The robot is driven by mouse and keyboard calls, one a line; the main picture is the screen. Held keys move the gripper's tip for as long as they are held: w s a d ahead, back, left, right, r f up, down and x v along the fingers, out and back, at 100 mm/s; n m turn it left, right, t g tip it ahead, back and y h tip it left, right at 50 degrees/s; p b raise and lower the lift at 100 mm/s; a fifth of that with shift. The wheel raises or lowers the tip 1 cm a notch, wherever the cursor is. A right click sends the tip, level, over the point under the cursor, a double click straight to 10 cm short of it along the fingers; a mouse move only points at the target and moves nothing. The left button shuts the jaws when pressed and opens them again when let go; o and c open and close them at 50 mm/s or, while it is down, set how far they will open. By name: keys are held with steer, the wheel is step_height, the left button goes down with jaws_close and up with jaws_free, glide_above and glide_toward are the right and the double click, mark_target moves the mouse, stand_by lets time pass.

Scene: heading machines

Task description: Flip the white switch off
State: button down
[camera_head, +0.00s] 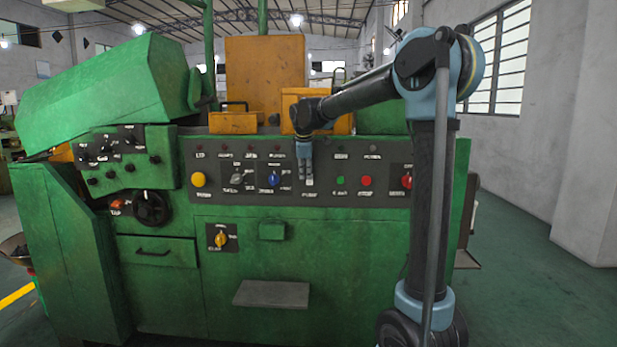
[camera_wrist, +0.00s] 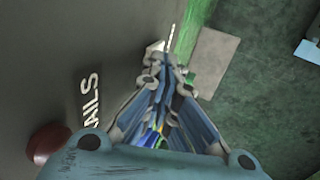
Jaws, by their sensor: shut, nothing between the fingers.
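My gripper (camera_head: 308,181) is shut and empty, pointing down in front of the dark control panel (camera_head: 320,195) of the green machine. It covers the panel between the blue knob and the green button. In the wrist view my gripper (camera_wrist: 163,66) has its fingers together, with a small white piece (camera_wrist: 154,48) right at the tips. This may be the white switch; I cannot tell whether the fingers touch it or which way it is set. A pale grey-white knob (camera_head: 237,180) also sits further left on the panel.
Nearby are the blue knob (camera_head: 273,180), green button (camera_head: 340,180), red button (camera_head: 366,181) and yellow button (camera_head: 199,180). A dark red lamp (camera_wrist: 47,143) is close by in the wrist view. A grey ledge (camera_head: 271,294) juts out below. Open floor lies right.

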steer(key=shift+w+d, duration=0.15)
steer(key=shift+w, duration=0.05)
steer(key=shift+s+a, duration=0.1)
steer(key=shift+a, duration=0.1)
steer(key=shift+r, duration=0.15)
steer(key=shift+r, duration=0.7)
steer(key=shift+s, duration=0.1)
